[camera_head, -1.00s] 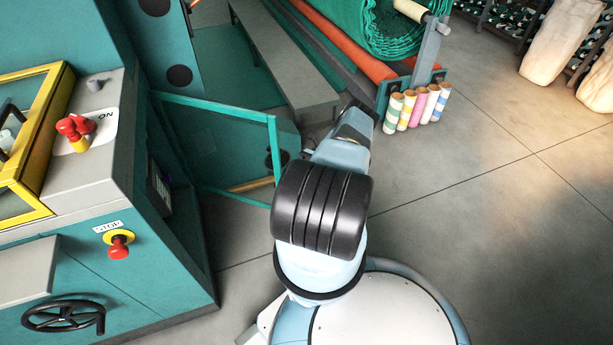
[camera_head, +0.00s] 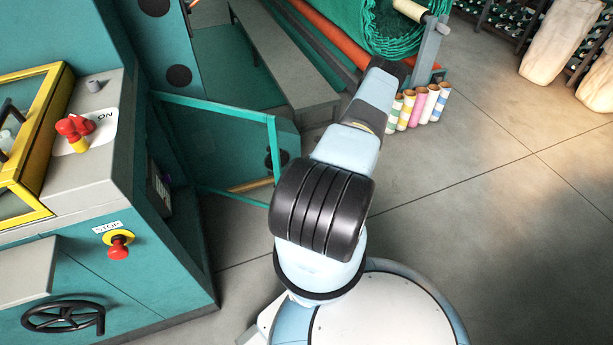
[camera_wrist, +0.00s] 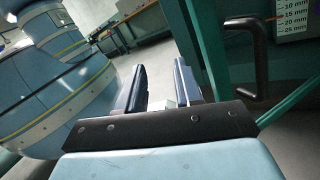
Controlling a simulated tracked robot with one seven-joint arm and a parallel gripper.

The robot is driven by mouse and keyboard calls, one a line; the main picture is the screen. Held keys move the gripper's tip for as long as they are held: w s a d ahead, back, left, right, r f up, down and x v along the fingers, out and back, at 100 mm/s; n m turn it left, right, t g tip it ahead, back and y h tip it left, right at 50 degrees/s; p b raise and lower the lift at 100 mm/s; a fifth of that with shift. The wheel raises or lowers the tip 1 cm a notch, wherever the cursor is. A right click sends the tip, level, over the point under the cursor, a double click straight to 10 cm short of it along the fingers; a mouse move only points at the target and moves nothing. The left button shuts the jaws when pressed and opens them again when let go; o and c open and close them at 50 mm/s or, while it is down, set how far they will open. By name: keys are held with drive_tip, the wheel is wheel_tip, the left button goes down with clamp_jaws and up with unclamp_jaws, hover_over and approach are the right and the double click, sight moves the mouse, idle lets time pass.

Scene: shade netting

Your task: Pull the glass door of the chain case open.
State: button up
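The teal-framed glass door (camera_head: 215,106) of the chain case stands swung out from the machine's side in the head view, with a gap between it and the cabinet. In the wrist view, a black bar handle (camera_wrist: 258,60) is on a teal panel at the right, apart from my fingers. My gripper (camera_wrist: 160,74) is open there, with nothing between its two dark fingers, to the left of the handle. In the head view my arm reaches up to the right of the door, and my gripper is not clearly seen.
The machine cabinet (camera_head: 130,265) with a red stop button (camera_head: 118,249) fills the left. Several coloured tubes (camera_head: 418,108) and a green netting roll (camera_head: 400,25) stand beyond my arm. A grey bench (camera_head: 285,60) lies behind the door.

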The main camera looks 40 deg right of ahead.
drive_tip(key=shift+s+a+r, duration=0.35)
drive_tip(key=shift+s, duration=0.3)
drive_tip(key=shift+s+a+r, duration=0.3)
drive_tip(key=shift+s, duration=0.3)
drive_tip(key=shift+c, duration=0.5)
